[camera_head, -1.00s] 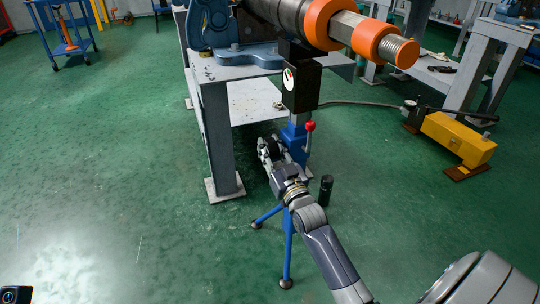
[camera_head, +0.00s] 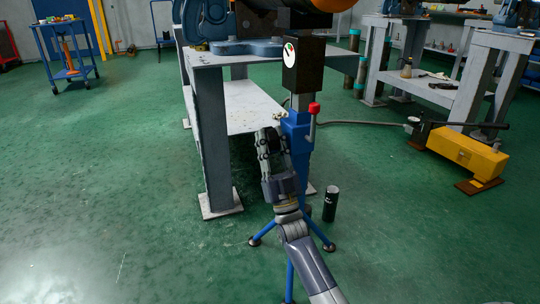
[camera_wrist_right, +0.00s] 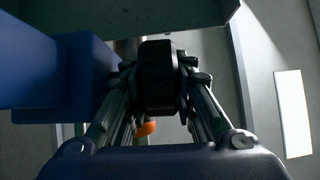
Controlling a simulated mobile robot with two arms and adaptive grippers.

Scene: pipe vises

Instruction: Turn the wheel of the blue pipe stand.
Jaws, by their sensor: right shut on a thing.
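The blue pipe stand (camera_head: 297,133) stands beside the grey bench, with blue tripod legs, a red-tipped lever and a black box with a dial on top. Its dark wheel (camera_wrist_right: 158,78) shows in the right wrist view between the two fingers. My right gripper (camera_head: 271,145) is at the left side of the blue column, pointing up, and is shut on the wheel. The fingers hide most of the wheel in the head view. The column (camera_wrist_right: 50,72) fills the left of the wrist view. My left gripper is not in view.
The grey bench (camera_head: 212,140) has a leg just left of my right gripper. A black cylinder (camera_head: 331,204) stands on the floor to the right of the stand. A yellow pump (camera_head: 464,152) with a hose lies further right.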

